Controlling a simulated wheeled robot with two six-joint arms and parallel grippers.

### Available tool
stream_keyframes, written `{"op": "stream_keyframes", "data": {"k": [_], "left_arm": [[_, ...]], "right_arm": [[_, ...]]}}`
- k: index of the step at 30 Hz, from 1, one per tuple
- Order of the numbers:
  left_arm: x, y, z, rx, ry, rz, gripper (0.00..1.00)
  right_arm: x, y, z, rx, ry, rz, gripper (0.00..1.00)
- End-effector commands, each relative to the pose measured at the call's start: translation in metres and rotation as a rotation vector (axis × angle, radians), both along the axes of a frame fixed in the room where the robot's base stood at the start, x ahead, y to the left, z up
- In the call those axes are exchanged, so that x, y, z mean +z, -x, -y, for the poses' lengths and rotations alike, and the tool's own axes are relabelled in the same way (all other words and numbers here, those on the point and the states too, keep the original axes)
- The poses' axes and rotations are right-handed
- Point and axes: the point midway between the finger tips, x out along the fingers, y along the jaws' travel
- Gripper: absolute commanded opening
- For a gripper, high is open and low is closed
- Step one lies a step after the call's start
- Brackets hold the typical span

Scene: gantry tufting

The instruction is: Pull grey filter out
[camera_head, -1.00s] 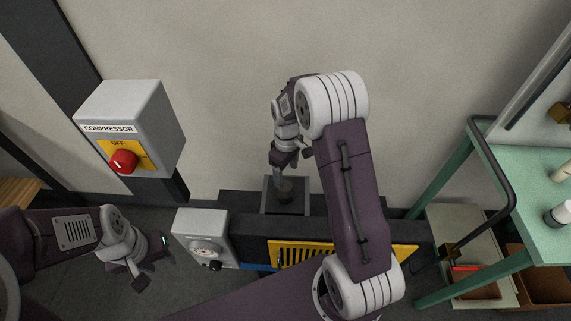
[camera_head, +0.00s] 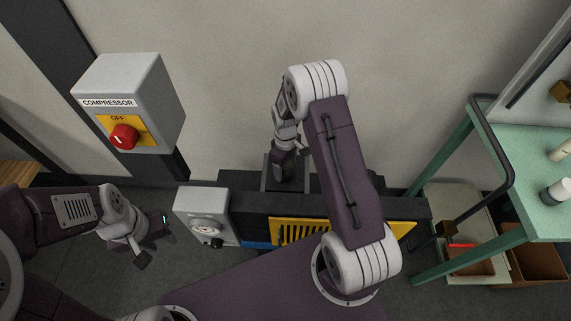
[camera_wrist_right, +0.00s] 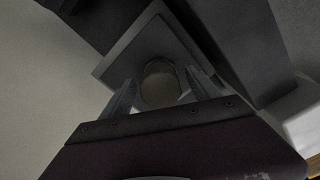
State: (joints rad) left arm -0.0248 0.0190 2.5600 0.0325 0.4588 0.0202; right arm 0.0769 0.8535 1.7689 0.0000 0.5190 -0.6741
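The grey filter (camera_wrist_right: 160,84) shows in the right wrist view as a dim, round, brownish-grey end inside a dark square housing (camera_wrist_right: 128,47). My right gripper (camera_wrist_right: 162,76) points down at it, with one finger on each side. A small gap shows between the fingers and the filter, so the gripper looks open around it. In the head view my right gripper (camera_head: 284,172) reaches down into the housing (camera_head: 268,184) and hides the filter. My left gripper (camera_head: 157,238) is open and empty at the lower left, above the floor.
A grey compressor box (camera_head: 135,90) with a red knob (camera_head: 124,136) marked OFF is at the left. A green cart (camera_head: 530,170) and brown bins (camera_head: 535,277) stand at the right.

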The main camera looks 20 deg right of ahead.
Motion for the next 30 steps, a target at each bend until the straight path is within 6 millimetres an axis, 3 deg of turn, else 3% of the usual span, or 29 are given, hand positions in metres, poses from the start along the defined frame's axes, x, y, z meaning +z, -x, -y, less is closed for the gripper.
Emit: {"op": "stream_keyframes", "data": {"k": [1, 7, 16, 24, 30], "left_arm": [[0.0, 0.0, 0.0, 0.0, 0.0, 0.0, 0.36], [0.0, 0.0, 0.0, 0.0, 0.0, 0.0, 0.36], [0.01, 0.0, 0.0, 0.0, 0.0, 0.0, 0.36], [0.01, 0.0, 0.0, 0.0, 0.0, 0.0, 0.36], [0.018, 0.0, 0.0, 0.0, 0.0, 0.0, 0.36]], "right_arm": [[0.0, 0.0, 0.0, 0.0, 0.0, 0.0, 0.6], [0.0, 0.0, 0.0, 0.0, 0.0, 0.0, 0.04], [0.001, 0.0, 0.0, 0.266, 0.0, 0.0, 0.03], [0.001, 0.0, 0.0, 0.304, 0.0, 0.0, 0.03], [0.002, 0.0, 0.0, 0.544, -0.001, 0.0, 0.03]]}}
